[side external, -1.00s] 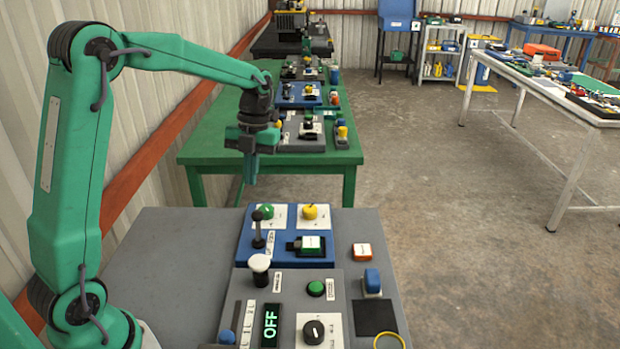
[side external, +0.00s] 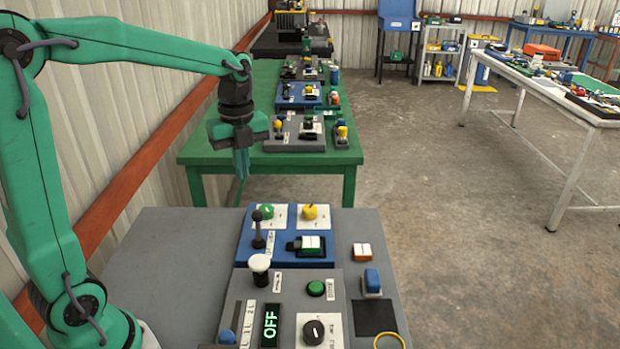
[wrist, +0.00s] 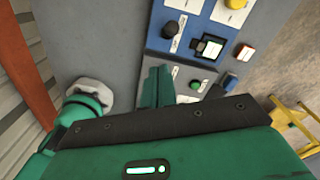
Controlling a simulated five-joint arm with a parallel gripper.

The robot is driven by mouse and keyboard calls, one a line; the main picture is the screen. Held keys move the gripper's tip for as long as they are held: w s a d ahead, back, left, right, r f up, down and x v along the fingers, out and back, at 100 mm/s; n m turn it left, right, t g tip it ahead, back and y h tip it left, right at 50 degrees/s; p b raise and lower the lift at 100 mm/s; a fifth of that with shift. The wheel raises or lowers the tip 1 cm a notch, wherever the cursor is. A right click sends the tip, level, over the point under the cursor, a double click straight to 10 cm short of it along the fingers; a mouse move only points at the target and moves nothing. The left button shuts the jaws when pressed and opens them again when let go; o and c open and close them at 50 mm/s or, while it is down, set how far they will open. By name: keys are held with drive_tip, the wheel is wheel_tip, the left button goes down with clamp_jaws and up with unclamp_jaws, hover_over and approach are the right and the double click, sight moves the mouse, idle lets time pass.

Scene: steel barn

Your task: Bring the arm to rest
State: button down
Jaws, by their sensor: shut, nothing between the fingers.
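My gripper (side external: 241,162) hangs fingers-down in the air above the back left of the grey table (side external: 155,262) in the side view. Its fingers are shut together and empty. Nothing touches the fingers.
The blue panel (side external: 245,250) carries green and yellow knobs and a black-topped lever (side external: 258,228). The grey panel (side external: 344,283) has a white-topped knob (side external: 260,265), a green button (side external: 316,288) and a display (side external: 270,326) reading OFF. A green table (side external: 262,180) stands behind. The grey table's left side is clear.

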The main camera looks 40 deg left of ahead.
drive_tip(key=s+d+r+n+t, duration=0.1)
drive_tip(key=s+d+n+t, duration=0.2)
drive_tip(key=s+n, duration=0.4)
drive_tip(key=s+d+r+n+t, duration=0.1)
drive_tip(key=s+n, duration=0.6)
drive_tip(key=n, duration=0.7)
drive_tip(key=shift+s+d+n+t, duration=0.15)
drive_tip(key=shift+d+n+t, duration=0.15)
drive_tip(key=shift+d+t, duration=0.75)
